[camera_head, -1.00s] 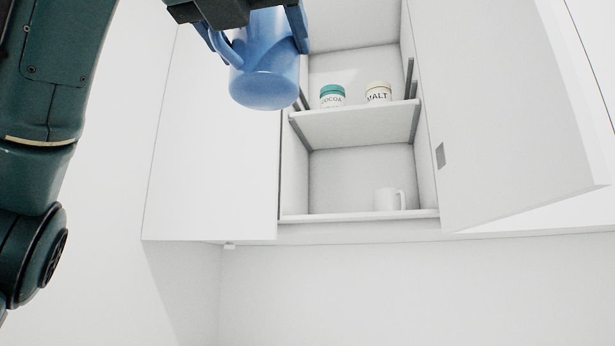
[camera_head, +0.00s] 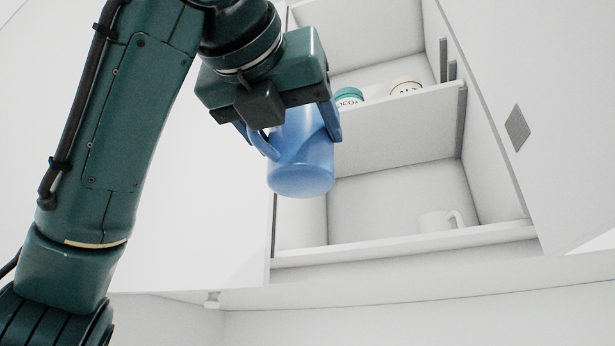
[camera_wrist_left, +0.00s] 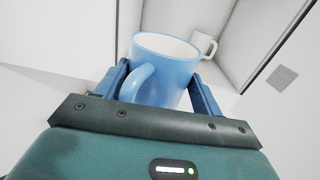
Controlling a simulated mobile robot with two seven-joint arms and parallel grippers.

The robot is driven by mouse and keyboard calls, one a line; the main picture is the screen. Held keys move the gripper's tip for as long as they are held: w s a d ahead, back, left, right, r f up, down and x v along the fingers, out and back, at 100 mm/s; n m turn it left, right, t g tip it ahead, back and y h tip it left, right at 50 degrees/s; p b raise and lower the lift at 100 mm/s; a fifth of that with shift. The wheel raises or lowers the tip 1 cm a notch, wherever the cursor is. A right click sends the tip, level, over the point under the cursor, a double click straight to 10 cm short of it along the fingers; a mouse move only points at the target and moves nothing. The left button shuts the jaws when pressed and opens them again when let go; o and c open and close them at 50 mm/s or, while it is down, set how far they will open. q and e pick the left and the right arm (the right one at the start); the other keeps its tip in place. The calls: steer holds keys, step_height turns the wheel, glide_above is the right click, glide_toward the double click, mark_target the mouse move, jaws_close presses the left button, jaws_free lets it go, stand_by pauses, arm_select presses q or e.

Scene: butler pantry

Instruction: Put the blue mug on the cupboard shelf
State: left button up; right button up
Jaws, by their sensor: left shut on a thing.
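The blue mug (camera_head: 302,165) is held upright in my left gripper (camera_head: 290,125), whose fingers close around its sides. The mug hangs in front of the open cupboard, at the left part of its opening. Its handle points left in the head view. In the left wrist view the mug (camera_wrist_left: 165,75) sits between the two fingers, with its rim and empty inside showing. The cupboard has a lower shelf (camera_head: 400,247) and a middle shelf (camera_head: 410,125). My right gripper is not in view.
A white mug (camera_head: 436,221) stands on the lower shelf at the right. A cocoa jar (camera_head: 349,97) and a malt jar (camera_head: 406,87) stand on the middle shelf. The open right door (camera_head: 560,110) swings out at the right. The lower shelf is bare left of the white mug.

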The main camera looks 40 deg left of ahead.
arm_select(q)
steer(key=shift+s+d+r, duration=0.1)
steer(key=shift+s, duration=0.15)
